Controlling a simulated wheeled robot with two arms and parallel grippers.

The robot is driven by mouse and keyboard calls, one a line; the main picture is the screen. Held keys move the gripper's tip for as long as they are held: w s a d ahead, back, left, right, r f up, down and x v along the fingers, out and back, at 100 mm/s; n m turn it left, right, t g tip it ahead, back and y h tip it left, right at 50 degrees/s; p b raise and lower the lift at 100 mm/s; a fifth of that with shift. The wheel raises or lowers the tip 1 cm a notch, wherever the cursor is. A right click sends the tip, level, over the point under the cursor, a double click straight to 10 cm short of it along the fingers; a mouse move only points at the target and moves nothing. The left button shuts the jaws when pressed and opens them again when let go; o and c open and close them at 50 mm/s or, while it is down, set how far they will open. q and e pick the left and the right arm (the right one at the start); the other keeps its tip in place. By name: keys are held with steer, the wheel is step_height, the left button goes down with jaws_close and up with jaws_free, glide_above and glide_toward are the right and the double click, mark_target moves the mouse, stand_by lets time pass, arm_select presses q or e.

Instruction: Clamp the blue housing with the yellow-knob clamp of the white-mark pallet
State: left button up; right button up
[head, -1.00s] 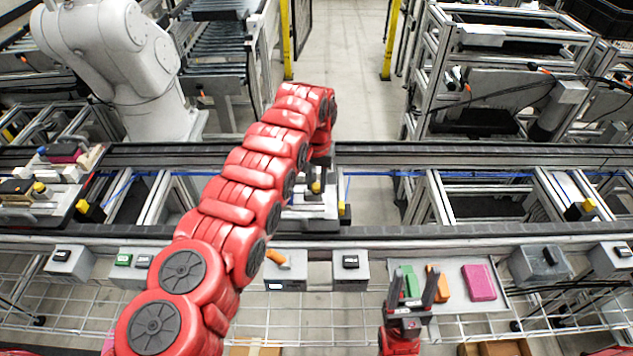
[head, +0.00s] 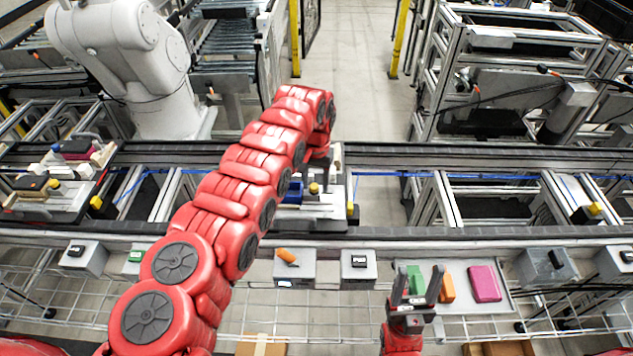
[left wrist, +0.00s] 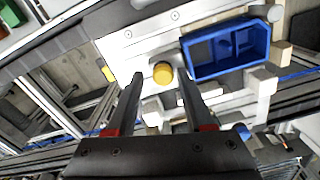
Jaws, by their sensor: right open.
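The blue housing (left wrist: 230,48) is an open box on a pale pallet (left wrist: 130,50). In the head view the housing (head: 293,192) is partly hidden by my left arm. The clamp's yellow knob (left wrist: 162,73) is left of the housing in the wrist view and shows in the head view (head: 314,188). My left gripper (left wrist: 161,71) is open, with a finger on each side of the knob and gaps visible between. The rest of the clamp is mostly hidden, and I cannot make out a white mark. My right gripper (head: 420,283) is open and empty near a green block (head: 415,279).
The conveyor (head: 480,225) runs across the view. Another pallet (head: 45,205) with parts and a yellow knob stands at the far left. A tray (head: 510,300) holds green, orange and pink blocks. Several grey boxes line the front edge.

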arm_select(q)
steer(key=shift+o, duration=0.3)
steer(key=shift+a, duration=0.2)
steer(key=shift+d, duration=0.1)
step_height(320, 180, up, 8)
steer(key=b, duration=0.3)
steer(key=shift+d+f, duration=0.1)
step_height(320, 180, up, 10)
steer(key=p, duration=0.6)
steer(key=shift+f, duration=0.25)
